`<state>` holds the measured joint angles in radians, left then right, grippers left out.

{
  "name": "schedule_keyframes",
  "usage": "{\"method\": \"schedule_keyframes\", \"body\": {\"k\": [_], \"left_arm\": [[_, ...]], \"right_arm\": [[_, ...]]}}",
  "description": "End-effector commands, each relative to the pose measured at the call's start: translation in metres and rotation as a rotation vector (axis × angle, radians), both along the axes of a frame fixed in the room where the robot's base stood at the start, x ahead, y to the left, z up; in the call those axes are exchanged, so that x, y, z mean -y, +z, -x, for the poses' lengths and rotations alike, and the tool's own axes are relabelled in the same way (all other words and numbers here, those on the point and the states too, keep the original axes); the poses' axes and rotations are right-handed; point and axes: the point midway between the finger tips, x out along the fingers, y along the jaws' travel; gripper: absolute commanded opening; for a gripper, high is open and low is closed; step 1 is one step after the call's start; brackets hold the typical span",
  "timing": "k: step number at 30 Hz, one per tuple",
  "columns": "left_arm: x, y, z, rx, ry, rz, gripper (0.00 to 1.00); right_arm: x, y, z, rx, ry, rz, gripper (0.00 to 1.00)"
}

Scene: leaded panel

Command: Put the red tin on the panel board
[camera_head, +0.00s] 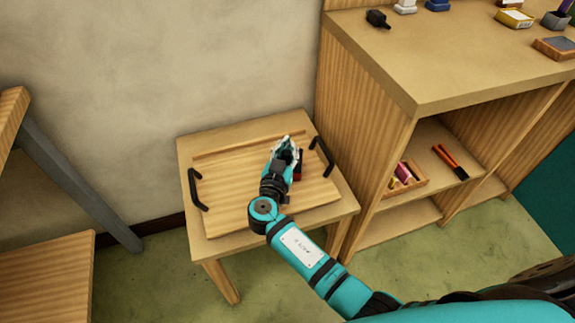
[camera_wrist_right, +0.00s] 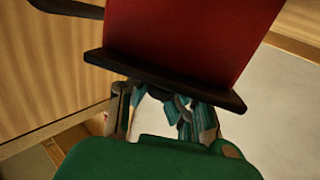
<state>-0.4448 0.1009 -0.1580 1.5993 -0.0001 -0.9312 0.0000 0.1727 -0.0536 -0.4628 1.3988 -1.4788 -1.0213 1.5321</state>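The panel board (camera_head: 235,195) is a light wooden board with two black handles, lying on a small wooden table. My right gripper (camera_head: 286,150) is over the board, its arm coming in from the lower right. The red tin (camera_head: 298,166) shows as a small red and dark patch at the gripper's right side, mostly hidden by it. In the right wrist view the tin (camera_wrist_right: 190,35) is large and close, red with a dark edge, just beyond the fingers (camera_wrist_right: 160,110). I cannot tell whether they grip it or whether it touches the board. My left gripper is out of view.
A wooden shelf unit (camera_head: 410,85) stands right of the table, with several small items on top. Its lower shelf holds a small open box (camera_head: 408,182) and orange and dark sticks (camera_head: 451,159). Another wooden piece (camera_head: 45,275) stands at the left; the wall is behind.

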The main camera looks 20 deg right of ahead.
Motion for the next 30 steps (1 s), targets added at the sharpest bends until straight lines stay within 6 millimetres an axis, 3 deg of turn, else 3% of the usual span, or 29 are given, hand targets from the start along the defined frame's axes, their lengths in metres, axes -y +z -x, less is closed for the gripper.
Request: {"method": "schedule_keyframes", "body": {"k": [30], "left_arm": [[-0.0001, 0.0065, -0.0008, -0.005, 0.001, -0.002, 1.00]], "right_arm": [[0.0020, 0.0000, -0.0030, 0.001, 0.000, -0.001, 0.00]]}}
